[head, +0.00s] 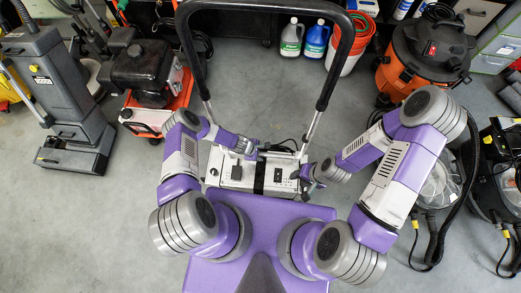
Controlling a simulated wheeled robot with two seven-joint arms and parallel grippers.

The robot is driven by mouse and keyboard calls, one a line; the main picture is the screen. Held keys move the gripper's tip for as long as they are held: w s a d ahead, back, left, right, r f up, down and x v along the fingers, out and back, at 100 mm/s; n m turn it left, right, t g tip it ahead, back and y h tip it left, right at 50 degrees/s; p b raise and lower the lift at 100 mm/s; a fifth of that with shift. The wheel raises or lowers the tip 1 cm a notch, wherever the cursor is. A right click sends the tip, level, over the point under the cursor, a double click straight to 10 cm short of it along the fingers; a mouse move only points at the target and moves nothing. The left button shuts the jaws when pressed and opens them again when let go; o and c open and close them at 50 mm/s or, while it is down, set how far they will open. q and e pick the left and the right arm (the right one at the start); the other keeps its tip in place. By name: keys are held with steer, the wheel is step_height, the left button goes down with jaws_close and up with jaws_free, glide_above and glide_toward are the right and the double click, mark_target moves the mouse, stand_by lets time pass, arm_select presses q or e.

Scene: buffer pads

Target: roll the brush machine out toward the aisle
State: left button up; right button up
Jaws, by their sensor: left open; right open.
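A machine with a pale grey box body (228,168) stands upright directly in front of me. Its tall black loop handle (265,5) rises on two silver posts and spans the upper middle of the head view. A dark strap and a small control panel show on the body. I take this to be the brush machine; its underside is hidden. My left gripper (256,152) is open, above the left part of the body. My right gripper (308,176) is open, close to the body's right side. Contact with either gripper cannot be told.
A grey upright floor machine (50,80) and a black-and-red engine unit (143,75) stand left. An orange-and-black vacuum (425,55) stands right, with hoses and cords below it. Bottles (291,38) and a bucket (357,40) stand at the back. Bare floor (75,230) lies lower left.

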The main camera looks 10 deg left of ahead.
arm_select(q)
steer(key=p+v, duration=0.2)
steer(key=v, duration=0.4)
steer(key=shift+r, duration=0.2)
